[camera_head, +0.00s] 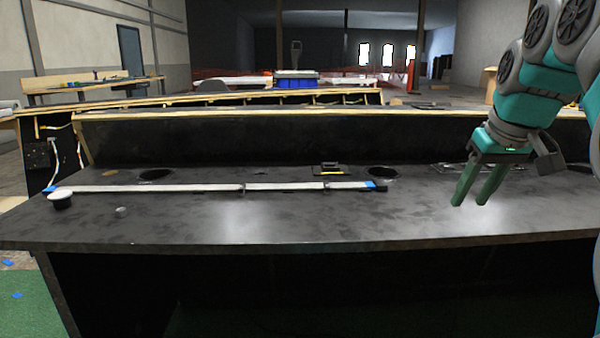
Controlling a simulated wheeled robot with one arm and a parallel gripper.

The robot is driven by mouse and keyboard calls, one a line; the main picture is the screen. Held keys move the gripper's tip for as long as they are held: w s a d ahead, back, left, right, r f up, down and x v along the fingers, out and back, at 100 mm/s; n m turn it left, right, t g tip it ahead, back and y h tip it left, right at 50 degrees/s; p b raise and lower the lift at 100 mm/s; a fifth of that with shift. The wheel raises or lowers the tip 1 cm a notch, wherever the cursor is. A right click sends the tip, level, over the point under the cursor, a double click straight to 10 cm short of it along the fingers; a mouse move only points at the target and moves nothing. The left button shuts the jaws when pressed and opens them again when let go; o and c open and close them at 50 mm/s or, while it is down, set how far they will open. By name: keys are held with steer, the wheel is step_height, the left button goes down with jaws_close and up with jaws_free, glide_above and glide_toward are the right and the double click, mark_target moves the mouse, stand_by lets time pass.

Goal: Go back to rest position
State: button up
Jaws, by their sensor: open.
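My gripper (474,199) hangs at the right over the dark console table (290,222), its two green fingers pointing down and to the left. The fingers are apart with nothing between them. My teal and grey arm comes in from the upper right. The fingertips appear above the tabletop; how high I cannot tell. A long white LED strip (150,188) with blue ends lies across the table, left of my gripper and apart from it.
A white-topped black cup-like object (61,198) stands at the table's left edge, near a small grey knob (121,212). A small black and yellow item (329,169) lies behind the strip, near round holes. The front middle is clear. A raised back panel (300,141) borders the table.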

steer(key=s+a+f+g, duration=0.2)
steer(key=s+a+f, duration=0.55)
steer(key=f, duration=0.25)
steer(key=s+a+f+g, duration=0.2)
steer(key=s+a+f, duration=0.4)
steer(key=s+f, duration=0.35)
steer(key=s+a+f+g, duration=0.1)
steer(key=s+f+g, duration=0.1)
steer(key=s+f, duration=0.7)
steer(key=shift+s+a+m+p, duration=0.3)
steer(key=shift+s+p, duration=0.15)
steer(key=shift+s, duration=0.7)
steer(key=shift+f, duration=0.1)
